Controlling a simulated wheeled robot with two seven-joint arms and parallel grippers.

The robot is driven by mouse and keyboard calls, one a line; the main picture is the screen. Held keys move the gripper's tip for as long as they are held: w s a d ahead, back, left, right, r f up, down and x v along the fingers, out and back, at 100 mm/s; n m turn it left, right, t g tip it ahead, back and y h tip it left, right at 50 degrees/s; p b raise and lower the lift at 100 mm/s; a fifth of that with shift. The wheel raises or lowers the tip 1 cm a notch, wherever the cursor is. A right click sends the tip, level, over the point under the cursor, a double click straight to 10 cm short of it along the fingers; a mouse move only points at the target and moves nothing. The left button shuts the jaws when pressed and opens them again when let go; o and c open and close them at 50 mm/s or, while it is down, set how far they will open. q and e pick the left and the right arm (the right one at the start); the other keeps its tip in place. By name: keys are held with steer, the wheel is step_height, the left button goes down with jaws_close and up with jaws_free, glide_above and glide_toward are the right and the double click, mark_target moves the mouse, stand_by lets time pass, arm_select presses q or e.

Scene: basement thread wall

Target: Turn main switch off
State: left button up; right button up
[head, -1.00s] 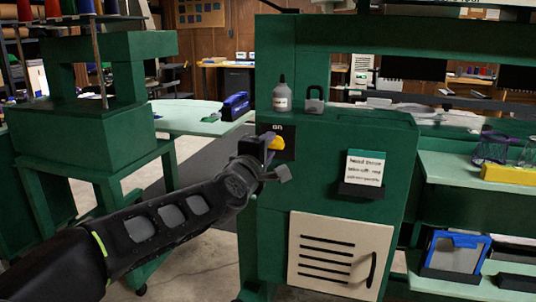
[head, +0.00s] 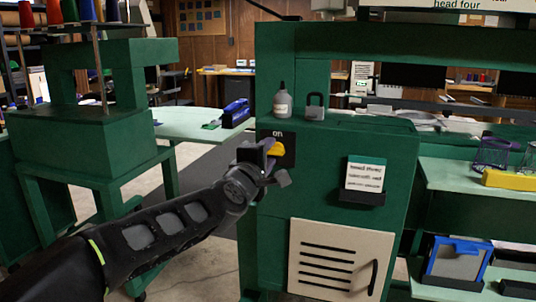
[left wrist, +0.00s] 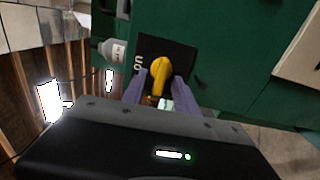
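The main switch is a yellow rotary handle (head: 276,148) on a black plate (head: 286,160) marked "on", on the front of the green machine cabinet. It also shows in the left wrist view (left wrist: 160,72), between my finger tips. My left gripper (head: 269,158) is at the plate, with its two fingers (left wrist: 157,85) apart on either side of the handle's lower end. I cannot tell whether they touch it. In the head view the gripper hides part of the plate and handle. My right gripper is not in view.
A small bottle (head: 282,101) and a grey padlock (head: 315,107) stand on the cabinet top above the switch. A card holder (head: 362,194) juts out to the right. A vented panel (head: 340,257) is below. A pale table (head: 185,121) stands behind on the left.

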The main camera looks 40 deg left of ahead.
arm_select(q)
steer(key=p+v, duration=0.1)
steer(key=v, duration=0.6)
steer(key=shift+s, duration=0.35)
steer(key=shift+d, duration=0.1)
